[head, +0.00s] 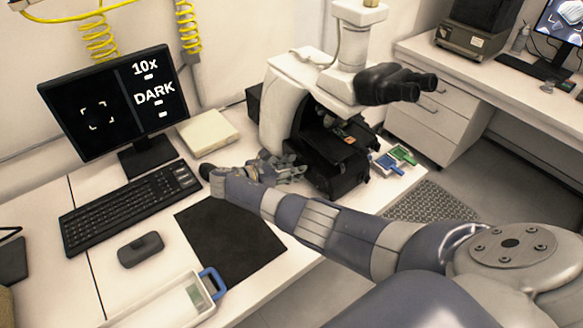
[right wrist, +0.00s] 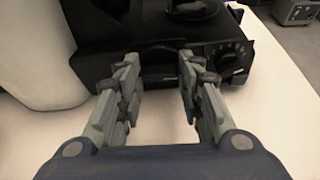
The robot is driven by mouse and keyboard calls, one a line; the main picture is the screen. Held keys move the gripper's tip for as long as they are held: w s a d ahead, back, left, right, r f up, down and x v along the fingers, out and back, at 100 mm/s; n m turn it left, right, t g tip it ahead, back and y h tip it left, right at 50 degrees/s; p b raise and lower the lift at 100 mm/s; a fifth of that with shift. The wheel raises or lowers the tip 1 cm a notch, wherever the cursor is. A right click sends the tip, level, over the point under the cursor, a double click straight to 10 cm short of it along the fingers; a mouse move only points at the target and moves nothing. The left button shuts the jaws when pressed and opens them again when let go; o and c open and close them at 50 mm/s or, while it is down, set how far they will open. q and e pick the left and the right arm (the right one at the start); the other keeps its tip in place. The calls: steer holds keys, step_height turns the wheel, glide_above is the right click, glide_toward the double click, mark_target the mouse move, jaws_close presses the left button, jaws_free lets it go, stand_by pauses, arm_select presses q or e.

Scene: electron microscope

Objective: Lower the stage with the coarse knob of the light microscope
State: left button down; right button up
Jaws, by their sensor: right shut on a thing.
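The light microscope (head: 285,95) stands on the white table, with a white body, black eyepieces (head: 395,85) and a black stage and base (head: 330,160). My right gripper (head: 290,167) reaches to the left side of its base. In the right wrist view my right gripper (right wrist: 160,80) has its fingers on either side of a dark round part, the coarse knob (right wrist: 160,52), and is shut on it. The knob is dark against the dark base, and in the head view the fingers hide it. My left gripper is not in view.
A monitor (head: 85,105) reads "10x" and "DARK". A keyboard (head: 130,205), mouse (head: 140,249), dark mat (head: 230,240) and a tray with a blue handle (head: 160,305) lie on the table. Small blue and green items (head: 395,160) lie right of the microscope.

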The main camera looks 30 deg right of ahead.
steer(key=shift+s+r+m+t+p, duration=0.2)
steer(key=shift+m+t+p, duration=0.2)
steer(key=shift+p, duration=0.55)
steer(key=shift+f+m+t+p, duration=0.15)
steer(key=shift+m+t+p, duration=0.15)
steer(key=shift+m+p, duration=0.25)
steer(key=shift+s+f+m+t, duration=0.15)
steer(key=shift+m+t, duration=0.15)
steer(key=shift+m, duration=0.15)
steer(key=o, duration=1.1)
steer(key=shift+c, duration=0.2)
steer(key=v, duration=1.2)
